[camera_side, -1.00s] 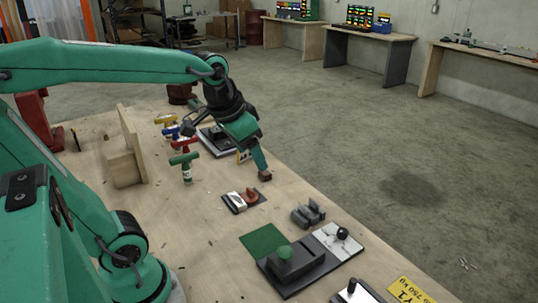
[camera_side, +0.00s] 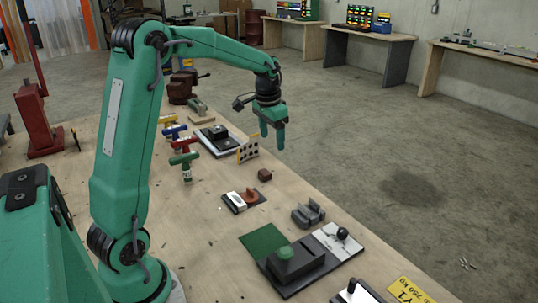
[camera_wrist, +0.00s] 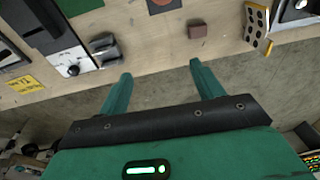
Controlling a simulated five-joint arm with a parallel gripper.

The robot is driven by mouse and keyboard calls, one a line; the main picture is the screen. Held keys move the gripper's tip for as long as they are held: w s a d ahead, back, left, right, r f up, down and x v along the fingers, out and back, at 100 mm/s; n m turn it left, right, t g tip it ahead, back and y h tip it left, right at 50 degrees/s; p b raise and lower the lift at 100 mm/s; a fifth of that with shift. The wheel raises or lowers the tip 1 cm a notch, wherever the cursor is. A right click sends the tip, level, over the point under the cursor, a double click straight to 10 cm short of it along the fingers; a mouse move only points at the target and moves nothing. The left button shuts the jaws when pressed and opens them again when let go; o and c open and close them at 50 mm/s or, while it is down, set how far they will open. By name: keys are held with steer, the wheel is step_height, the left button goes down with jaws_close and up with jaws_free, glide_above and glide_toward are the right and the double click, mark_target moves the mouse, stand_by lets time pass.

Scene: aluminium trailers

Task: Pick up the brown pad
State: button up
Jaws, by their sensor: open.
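The brown pad (camera_side: 264,175) is a small dark brown block lying on the wooden bench, close to its far edge. It also shows in the wrist view (camera_wrist: 197,30), beyond my right-hand fingertip and apart from it. My gripper (camera_side: 272,142) hangs in the air above and beyond the pad, fingers pointing down. In the wrist view my gripper (camera_wrist: 160,69) is open, with nothing between its two green fingers.
A yellow perforated plate (camera_side: 248,150) stands upright near the pad. A black plate with a red-brown part (camera_side: 250,195) and a grey block (camera_side: 309,213) lie nearer. Colored T-handles (camera_side: 184,158) stand to the left. The bench around the pad is clear.

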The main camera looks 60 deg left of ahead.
steer(key=g, duration=0.1)
glide_above(263, 172)
steer(key=shift+h, duration=0.3)
step_height(263, 172, down, 11)
steer(key=shift+d+f, duration=0.1)
steer(key=shift+f, duration=1.25)
steer(key=shift+f, duration=2.6)
steer(key=c, duration=1.1)
